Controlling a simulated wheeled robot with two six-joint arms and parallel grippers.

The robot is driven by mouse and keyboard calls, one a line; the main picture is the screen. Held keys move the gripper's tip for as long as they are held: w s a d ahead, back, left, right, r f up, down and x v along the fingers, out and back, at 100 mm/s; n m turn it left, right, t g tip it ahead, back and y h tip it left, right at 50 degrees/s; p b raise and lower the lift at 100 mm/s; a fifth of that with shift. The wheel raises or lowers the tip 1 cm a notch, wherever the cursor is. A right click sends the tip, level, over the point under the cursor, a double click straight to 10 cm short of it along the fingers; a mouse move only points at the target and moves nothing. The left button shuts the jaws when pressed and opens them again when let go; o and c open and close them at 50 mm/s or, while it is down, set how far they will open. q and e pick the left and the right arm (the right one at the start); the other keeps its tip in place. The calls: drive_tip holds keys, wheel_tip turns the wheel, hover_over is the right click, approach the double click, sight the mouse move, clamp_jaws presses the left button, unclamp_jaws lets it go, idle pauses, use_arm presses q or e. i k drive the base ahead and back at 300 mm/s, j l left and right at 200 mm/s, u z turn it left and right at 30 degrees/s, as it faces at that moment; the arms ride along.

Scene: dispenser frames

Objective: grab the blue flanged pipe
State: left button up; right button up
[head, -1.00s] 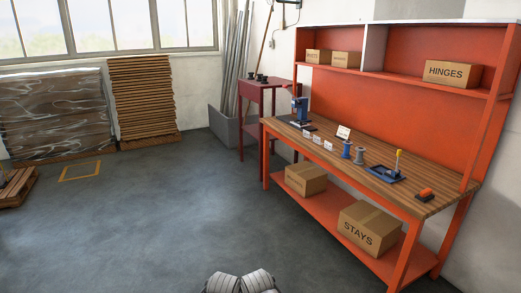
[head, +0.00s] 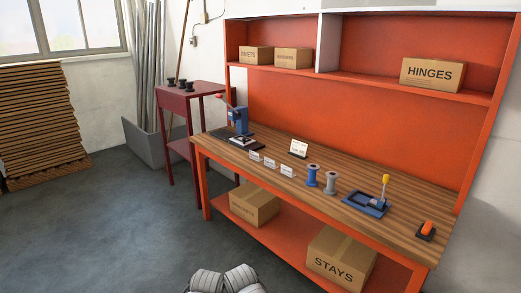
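The blue flanged pipe (head: 312,176) stands upright on the wooden top of the orange workbench (head: 400,225), near its middle. A grey flanged pipe (head: 331,183) of similar shape stands upright just to its right, close beside it. Both are clear of any gripper. Neither of my grippers shows in the head view; only pale grey rounded parts of mine appear at the bottom edge.
On the bench stand a blue press (head: 238,122) at left, small white cards (head: 270,162), a blue tray device with a yellow knob (head: 367,205) and an orange-topped item (head: 427,230). Floor at left is open.

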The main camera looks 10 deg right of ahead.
sight(314, 168)
drive_tip(key=i+j+z, duration=0.15)
drive_tip(key=i+z, duration=0.2)
drive_tip(key=z, duration=0.15)
drive_tip(key=i+j+z, duration=0.3)
drive_tip(key=z, duration=0.15)
drive_tip(key=i+j+z, duration=0.25)
drive_tip(key=j+z, duration=0.25)
drive_tip(key=i+j+z, duration=0.15)
drive_tip(key=j+z, duration=0.15)
drive_tip(key=z, duration=0.15)
drive_tip(key=i+j+z, duration=0.1)
drive_tip(key=j+z, duration=0.25)
drive_tip(key=j, duration=0.2)
drive_tip(key=j+z, duration=0.3)
drive_tip(key=j, duration=0.3)
drive_tip(key=j+z, duration=0.35)
drive_tip(key=j, duration=0.25)
